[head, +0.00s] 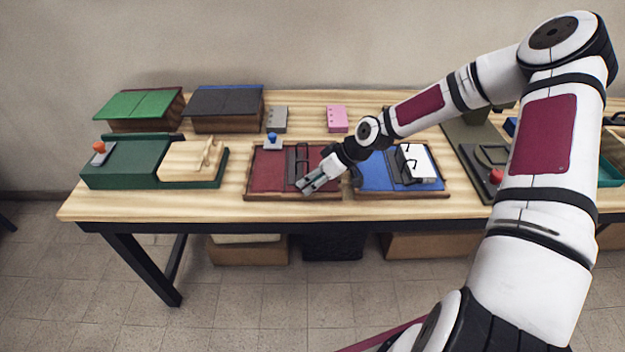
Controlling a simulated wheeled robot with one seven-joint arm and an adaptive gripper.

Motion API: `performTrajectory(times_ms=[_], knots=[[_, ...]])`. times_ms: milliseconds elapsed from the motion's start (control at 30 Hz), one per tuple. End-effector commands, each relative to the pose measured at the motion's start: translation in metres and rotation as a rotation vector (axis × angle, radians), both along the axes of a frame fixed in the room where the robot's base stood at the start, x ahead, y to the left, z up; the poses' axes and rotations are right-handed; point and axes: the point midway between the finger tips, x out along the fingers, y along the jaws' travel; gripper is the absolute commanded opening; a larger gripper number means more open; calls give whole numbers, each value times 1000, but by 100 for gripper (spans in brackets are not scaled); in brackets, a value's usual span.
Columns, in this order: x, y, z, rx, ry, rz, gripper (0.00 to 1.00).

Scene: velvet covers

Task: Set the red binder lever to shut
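The red binder (268,172) lies open on the table, left of centre, in a dark-edged frame. A dark metal strip with black ring arches (302,152) runs across its middle. My gripper (306,186) is over the front right part of this binder, close to the strip's near end. Its fingers are small here, and I cannot tell whether they are open, shut or touching anything. My gripper and wrist hide part of the binder's right side. I cannot make out the binder's lever or its position.
A blue binder (376,178) with white paper (418,160) lies to the right. A blue-knobbed grey piece (272,142) sits behind the red binder. A green device (120,165) with an orange knob stands left. Grey (277,118) and pink (337,118) blocks lie behind.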

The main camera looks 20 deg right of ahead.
Motion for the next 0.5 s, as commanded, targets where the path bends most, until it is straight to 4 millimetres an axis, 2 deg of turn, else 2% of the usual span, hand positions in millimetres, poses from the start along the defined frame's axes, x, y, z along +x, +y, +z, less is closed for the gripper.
performTrajectory(times_ms=[267,367,500], knots=[[0,-2,4,-1,-3,-1,36],[-3,-7,11,0,-4,-2,36],[-12,-20,31,-1,-4,-4,36]])
